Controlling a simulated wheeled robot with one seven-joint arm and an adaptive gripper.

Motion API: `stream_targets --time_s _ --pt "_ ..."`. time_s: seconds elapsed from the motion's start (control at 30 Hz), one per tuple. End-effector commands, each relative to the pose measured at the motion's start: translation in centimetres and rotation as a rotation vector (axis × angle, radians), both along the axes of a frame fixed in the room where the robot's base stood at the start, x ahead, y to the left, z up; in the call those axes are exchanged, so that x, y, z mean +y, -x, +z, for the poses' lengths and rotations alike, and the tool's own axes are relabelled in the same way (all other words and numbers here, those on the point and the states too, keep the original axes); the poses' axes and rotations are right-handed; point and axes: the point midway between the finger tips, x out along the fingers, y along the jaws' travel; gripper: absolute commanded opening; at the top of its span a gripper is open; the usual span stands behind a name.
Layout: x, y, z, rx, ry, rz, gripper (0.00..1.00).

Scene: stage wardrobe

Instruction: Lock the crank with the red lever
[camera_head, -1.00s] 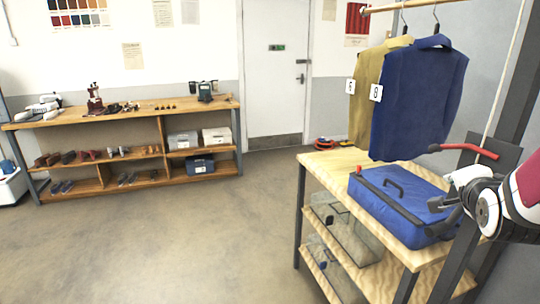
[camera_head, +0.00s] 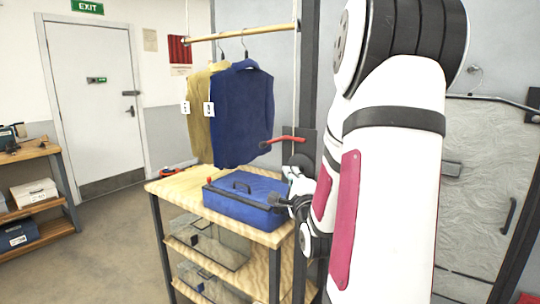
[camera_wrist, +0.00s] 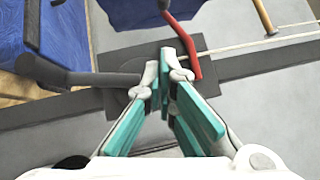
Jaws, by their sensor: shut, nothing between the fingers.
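The red lever (camera_head: 287,139), with a dark knob at its end, sits at a dark plate (camera_head: 306,148) beside the clothes rail. In the wrist view the red lever (camera_wrist: 183,38) runs down close to my fingertips. A dark crank arm with a thick grip (camera_wrist: 85,78) reaches left from the plate; in the head view its dark grip (camera_head: 276,198) shows by the blue case. My gripper (camera_wrist: 167,66) is shut and empty, its tips over the plate between crank and lever. Whether it touches either is unclear. In the head view my gripper (camera_head: 292,180) is partly hidden by my arm.
A blue case (camera_head: 240,200) lies on a wooden shelf table (camera_head: 178,188). A blue vest (camera_head: 243,115) and an olive one (camera_head: 202,90) hang behind it. A pale rope (camera_wrist: 250,43) crosses near the lever. Open floor lies left.

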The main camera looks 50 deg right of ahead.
Motion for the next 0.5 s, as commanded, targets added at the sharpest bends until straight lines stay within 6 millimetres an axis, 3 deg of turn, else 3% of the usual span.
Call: stream_targets --time_s 0.23,0.5 --pt "-0.8 -1.0 0.3 0.001 0.003 0.001 0.0" --pt "-4.1 -4.7 1.0 -0.002 0.002 0.002 0.0"
